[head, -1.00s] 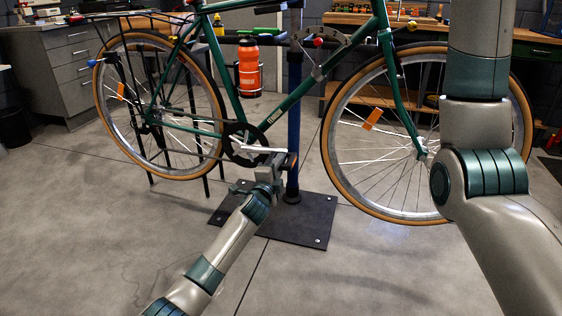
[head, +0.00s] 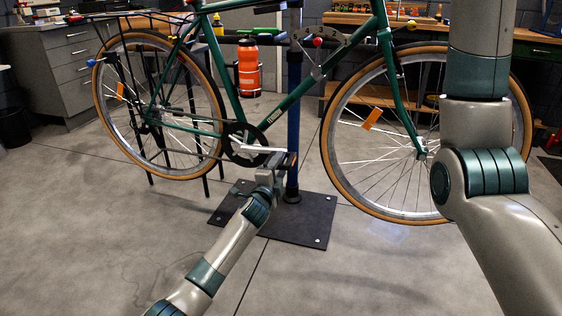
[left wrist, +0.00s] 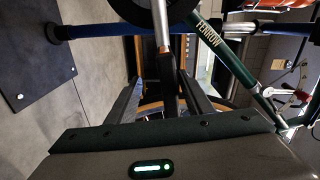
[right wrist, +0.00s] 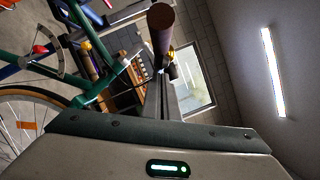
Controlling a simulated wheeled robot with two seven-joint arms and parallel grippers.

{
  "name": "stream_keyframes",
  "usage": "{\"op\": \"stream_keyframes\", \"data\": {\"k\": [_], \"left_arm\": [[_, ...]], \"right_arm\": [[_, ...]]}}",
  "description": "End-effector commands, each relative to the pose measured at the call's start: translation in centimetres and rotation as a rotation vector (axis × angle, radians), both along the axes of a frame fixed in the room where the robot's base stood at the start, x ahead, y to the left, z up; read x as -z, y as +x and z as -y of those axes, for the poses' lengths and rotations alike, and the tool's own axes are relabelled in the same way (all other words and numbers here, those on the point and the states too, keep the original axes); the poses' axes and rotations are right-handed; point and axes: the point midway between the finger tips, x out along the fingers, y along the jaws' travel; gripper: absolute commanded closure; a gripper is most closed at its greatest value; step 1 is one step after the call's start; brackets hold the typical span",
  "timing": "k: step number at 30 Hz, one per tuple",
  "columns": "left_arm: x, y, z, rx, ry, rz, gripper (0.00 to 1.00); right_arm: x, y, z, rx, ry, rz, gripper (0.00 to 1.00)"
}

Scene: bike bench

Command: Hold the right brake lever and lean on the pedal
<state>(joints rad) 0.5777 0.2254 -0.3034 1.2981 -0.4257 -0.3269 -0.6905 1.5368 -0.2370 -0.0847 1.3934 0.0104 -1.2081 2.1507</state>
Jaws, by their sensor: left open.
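The green bike's near pedal (head: 291,160) is at the end of the silver crank (head: 263,149). My left gripper (head: 279,163) is open right at the pedal, fingers pointing up toward it. The right gripper is outside the head view. In the right wrist view its fingers (right wrist: 164,92) are close together, apparently on the thin brake lever (right wrist: 163,75), just below the brown handlebar grip (right wrist: 161,28). The lever is mostly hidden.
The bike frame (head: 290,97) hangs on a blue stand post (head: 294,120) with a dark base plate (head: 304,222). My right arm covers part of the front wheel (head: 335,165). Floor in front is clear.

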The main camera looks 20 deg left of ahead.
Motion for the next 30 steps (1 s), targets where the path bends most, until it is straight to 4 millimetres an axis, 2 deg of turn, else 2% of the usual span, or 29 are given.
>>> {"op": "stream_keyframes", "data": {"k": [2,8,30], "left_arm": [[-0.2,0.0,0.0,0.000,0.000,0.002,0.53],[-0.3,0.0,-0.1,0.000,0.000,0.004,0.53],[-0.4,0.1,-0.1,0.000,0.000,0.006,0.53]], "right_arm": [[-0.1,-0.1,-0.3,-0.006,-0.001,0.001,1.00],[0.5,0.0,0.5,-0.006,0.001,0.000,1.00],[3.5,0.1,5.8,0.000,0.000,-0.002,1.00]]}}
